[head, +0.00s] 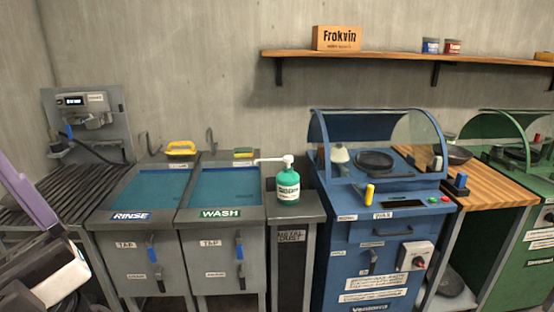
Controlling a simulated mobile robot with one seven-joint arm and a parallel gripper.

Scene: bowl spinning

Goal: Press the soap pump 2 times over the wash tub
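A green soap bottle (288,198) with a white pump head (287,160) stands upright on the grey ledge labelled "METAL DUST", just right of the wash tub. Its long white spout points left and reaches over the tub's right edge. The wash tub (230,190) is a grey basin of blue-green water with a green "WASH" label on its front. Parts of my arm, white and black, show at the lower left, well away from the pump. I cannot make out my gripper's fingers there.
The rinse tub (150,190) adjoins the wash tub on the left. A yellow-handled item (181,148) and a sponge (243,153) sit behind the tubs. A blue machine (375,235) with a clear hood stands right of the bottle. A shelf (390,56) hangs above.

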